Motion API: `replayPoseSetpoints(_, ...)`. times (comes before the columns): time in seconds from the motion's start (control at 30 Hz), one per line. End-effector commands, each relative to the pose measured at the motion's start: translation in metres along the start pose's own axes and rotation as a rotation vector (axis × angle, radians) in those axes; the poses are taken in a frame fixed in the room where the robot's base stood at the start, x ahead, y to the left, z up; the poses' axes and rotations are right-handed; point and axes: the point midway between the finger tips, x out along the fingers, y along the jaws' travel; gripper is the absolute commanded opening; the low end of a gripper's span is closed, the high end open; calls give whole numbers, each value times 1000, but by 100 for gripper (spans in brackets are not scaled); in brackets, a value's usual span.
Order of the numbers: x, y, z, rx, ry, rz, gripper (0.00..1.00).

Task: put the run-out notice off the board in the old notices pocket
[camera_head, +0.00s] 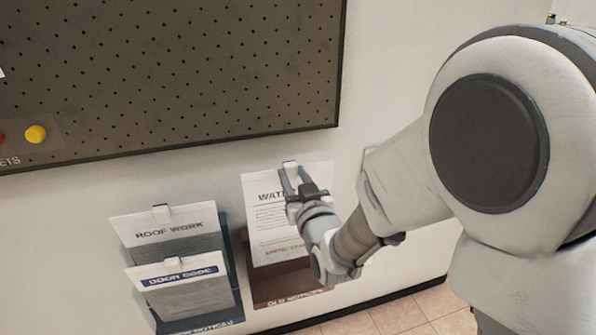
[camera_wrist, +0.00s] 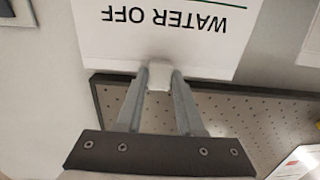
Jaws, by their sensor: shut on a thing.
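The white "WATER OFF" notice (camera_head: 265,222) hangs upright below the board, with a white tab at its top edge. My gripper (camera_head: 291,175) is shut on that tab. The wrist view shows the fingers (camera_wrist: 160,82) closed on the tab of the notice (camera_wrist: 150,28), which appears upside down there. The brown old notices pocket (camera_head: 291,286) is on the wall directly under the notice. The notice's lower edge overlaps the pocket's upper part in the head view; I cannot tell whether it is inside or in front.
A blue pocket (camera_head: 232,255) to the left holds a "ROOF WORK" notice (camera_head: 168,232) and a "DOOR CODE" notice (camera_head: 185,288), both with tabs. The dark pegboard (camera_head: 190,70) is above, with a yellow magnet (camera_head: 36,134) at its lower left. Bare wall lies between board and pockets.

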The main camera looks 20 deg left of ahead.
Motion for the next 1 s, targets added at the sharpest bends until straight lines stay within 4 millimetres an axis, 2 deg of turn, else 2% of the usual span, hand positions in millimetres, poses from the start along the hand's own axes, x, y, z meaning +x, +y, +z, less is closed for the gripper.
replayPoseSetpoints(0.33, 0, 0, 0, 0, 1, 0, 0)
replayPoseSetpoints(0.37, 0, 0, 0, 0, 1, 0, 40)
replayPoseSetpoints(0.53, 0, 0, 0, 0, 1, 0, 71)
replayPoseSetpoints(0.83, 0, 0, -1, 0, 0, 0, 72)
replayPoseSetpoints(1.0, 0, 0, -19, 0, 3, 1, 72)
